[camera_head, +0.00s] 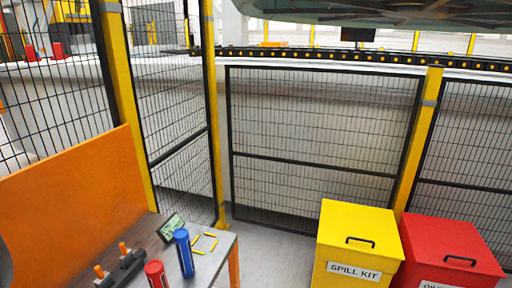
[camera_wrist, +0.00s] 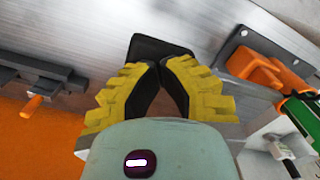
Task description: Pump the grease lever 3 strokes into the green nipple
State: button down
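In the wrist view, my gripper (camera_wrist: 158,64) has two yellow ridged fingers with dark inner faces. Their tips lean close together with a narrow gap, and I see nothing held between them. A dark square plate (camera_wrist: 160,47) lies just beyond the tips; I cannot tell whether they touch it. An orange lever-like part on a dark base (camera_wrist: 262,72) is to the right, with a green part (camera_wrist: 302,112) beside it, cut by the edge. I cannot tell which is the grease lever, and no green nipple is clearly recognisable. My gripper does not show clearly in the head view.
The bench (camera_head: 212,262) holds a red cylinder (camera_head: 156,274), a blue cylinder (camera_head: 184,252), a small display (camera_head: 171,228) and a dark fixture with orange pegs (camera_head: 122,268). An orange panel (camera_head: 75,205) backs it. Yellow (camera_head: 357,232) and red (camera_head: 448,246) bins stand right, before mesh fencing (camera_head: 320,130).

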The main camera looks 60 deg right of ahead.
jog(key=shift+r+p, duration=0.95)
jog(key=shift+r, duration=1.95)
jog(key=shift+d, duration=0.1)
